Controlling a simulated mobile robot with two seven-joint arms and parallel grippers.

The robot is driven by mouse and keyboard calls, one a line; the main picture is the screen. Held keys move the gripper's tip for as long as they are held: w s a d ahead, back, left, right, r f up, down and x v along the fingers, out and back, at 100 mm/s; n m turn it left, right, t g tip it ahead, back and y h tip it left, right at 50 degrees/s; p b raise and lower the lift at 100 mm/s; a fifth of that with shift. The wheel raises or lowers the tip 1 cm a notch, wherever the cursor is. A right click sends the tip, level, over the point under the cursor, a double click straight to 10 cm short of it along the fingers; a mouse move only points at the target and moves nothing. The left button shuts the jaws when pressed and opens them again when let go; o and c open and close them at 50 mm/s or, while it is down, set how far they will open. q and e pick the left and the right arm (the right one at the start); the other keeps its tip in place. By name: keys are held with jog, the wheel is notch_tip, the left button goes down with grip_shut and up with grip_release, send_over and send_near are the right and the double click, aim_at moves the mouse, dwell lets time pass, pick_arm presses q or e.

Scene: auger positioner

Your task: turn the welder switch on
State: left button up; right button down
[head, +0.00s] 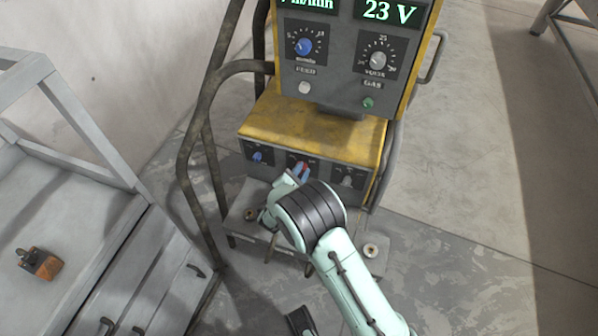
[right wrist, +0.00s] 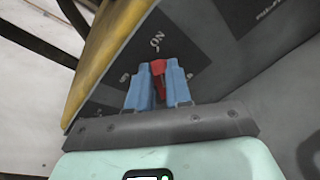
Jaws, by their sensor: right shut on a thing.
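The welder (head: 352,130) is a yellow and grey cabinet with a row of knobs on its lower front panel. The red welder switch (head: 305,164) is the middle one of that row. In the right wrist view the red switch (right wrist: 158,72) stands between two blue fingers, its upper end towards the "ON" mark. My right gripper (head: 299,174) is shut on the switch, and the fingers (right wrist: 156,84) hide its sides. Its exact angle is hard to read. My left gripper is not in view.
The upper box has a lit display (head: 390,11) reading 23 V, a blue knob (head: 304,46) and a grey knob (head: 378,59). A bent tube frame (head: 190,160) stands left of the welder. A grey cabinet (head: 150,270) with drawers is at left.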

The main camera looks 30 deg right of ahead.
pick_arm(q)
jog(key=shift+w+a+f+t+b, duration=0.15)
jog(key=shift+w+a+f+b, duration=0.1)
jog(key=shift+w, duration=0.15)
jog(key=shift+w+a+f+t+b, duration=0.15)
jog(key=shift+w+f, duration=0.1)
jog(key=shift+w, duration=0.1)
pick_arm(e)
jog(key=shift+s+f+m+t, duration=0.15)
jog(key=shift+m+t, duration=0.15)
jog(key=shift+m, duration=0.4)
jog(key=c, duration=1.1)
grip_release()
jog(key=shift+o, duration=0.2)
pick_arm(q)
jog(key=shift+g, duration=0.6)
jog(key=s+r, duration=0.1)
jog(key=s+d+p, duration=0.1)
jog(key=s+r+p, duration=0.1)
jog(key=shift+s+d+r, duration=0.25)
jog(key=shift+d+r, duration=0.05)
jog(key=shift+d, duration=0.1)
pick_arm(e)
jog(key=v, duration=1.3)
jog(key=shift+r, duration=0.25)
jog(key=shift+s+r, duration=0.1)
jog(key=shift+s, duration=0.05)
